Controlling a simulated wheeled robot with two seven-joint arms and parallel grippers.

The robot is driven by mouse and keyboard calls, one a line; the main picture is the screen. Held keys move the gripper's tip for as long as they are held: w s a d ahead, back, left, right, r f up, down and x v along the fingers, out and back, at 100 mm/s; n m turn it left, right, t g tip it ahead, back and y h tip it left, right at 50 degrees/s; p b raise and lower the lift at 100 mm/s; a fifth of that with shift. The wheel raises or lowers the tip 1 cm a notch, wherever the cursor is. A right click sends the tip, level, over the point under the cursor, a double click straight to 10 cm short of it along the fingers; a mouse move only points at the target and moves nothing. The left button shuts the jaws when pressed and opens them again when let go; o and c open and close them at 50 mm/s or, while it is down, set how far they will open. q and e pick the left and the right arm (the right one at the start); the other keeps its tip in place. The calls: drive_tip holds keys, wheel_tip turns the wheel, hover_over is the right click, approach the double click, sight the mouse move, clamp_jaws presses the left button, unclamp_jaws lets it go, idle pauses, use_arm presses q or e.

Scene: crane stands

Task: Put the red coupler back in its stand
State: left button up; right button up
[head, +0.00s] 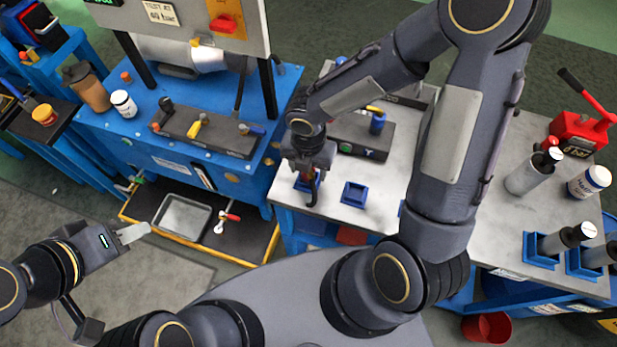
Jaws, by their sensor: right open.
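My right gripper (311,188) points down at the left end of the grey-topped bench, over a blue square stand (299,184). Its jaws are open. A small bit of red (307,176) shows at the fingers, perhaps the red coupler; the gripper hides most of it, so I cannot tell how it sits in the stand. An empty blue stand (354,194) is just to the right. My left gripper (134,233) hangs over the floor at the left, away from the benches; its fingers overlap in view, and nothing shows in them.
Dark cylinders stand in blue stands (540,250) at the bench's right end, near a white-lidded jar (588,181) and a red lever tool (582,130). A control block with a blue knob (377,123) is behind my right gripper. A metal tray (182,216) lies low left.

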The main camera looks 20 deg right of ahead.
wheel_tip(320, 180, up, 5)
drive_tip(key=p, duration=0.5)
drive_tip(key=shift+r, duration=0.1)
wheel_tip(320, 180, up, 8)
drive_tip(key=shift+f, duration=0.2)
idle(0.5)
